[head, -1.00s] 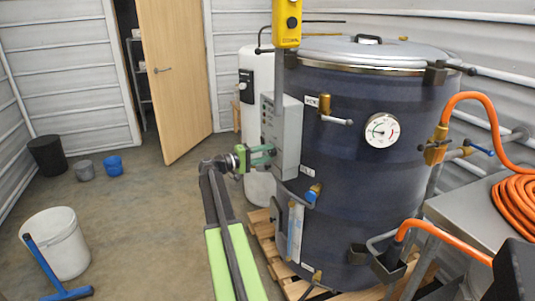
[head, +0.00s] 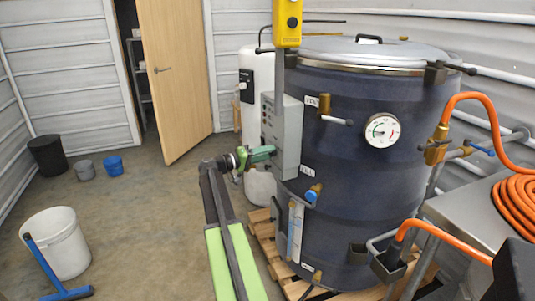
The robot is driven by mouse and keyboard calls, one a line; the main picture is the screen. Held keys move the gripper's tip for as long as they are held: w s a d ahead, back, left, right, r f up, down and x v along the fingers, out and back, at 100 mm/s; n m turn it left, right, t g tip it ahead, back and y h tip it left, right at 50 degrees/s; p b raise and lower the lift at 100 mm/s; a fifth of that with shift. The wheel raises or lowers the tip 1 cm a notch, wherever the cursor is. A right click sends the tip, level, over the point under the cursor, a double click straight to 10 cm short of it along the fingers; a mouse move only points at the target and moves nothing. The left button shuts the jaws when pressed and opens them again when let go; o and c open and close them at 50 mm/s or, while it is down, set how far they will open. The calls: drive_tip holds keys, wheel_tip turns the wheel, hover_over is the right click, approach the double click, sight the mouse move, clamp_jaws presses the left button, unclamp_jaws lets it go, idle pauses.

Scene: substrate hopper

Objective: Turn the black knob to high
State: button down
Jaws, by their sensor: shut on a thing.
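A grey control box (head: 287,148) is fixed to the side of the dark blue drum (head: 345,185). My gripper (head: 268,152), with green fingers, reaches from the left to the face of this box. It is shut at the box face, on what appears to be the black knob. The knob itself is hidden by the fingers, so its pointer and setting cannot be read. Small dark controls (head: 267,117) show on the box face above my gripper.
A brass valve (head: 325,104) and a dial gauge (head: 382,130) sit on the drum to the right. The drum stands on a wooden pallet (head: 262,231). Open floor (head: 150,215) lies to the left.

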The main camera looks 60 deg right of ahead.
drive_tip(key=shift+s+f, duration=0.1)
drive_tip(key=c, duration=0.9)
unclamp_jaws()
drive_tip(key=shift+a, duration=0.1)
drive_tip(key=v, duration=1.7)
drive_tip(key=shift+w, duration=0.25)
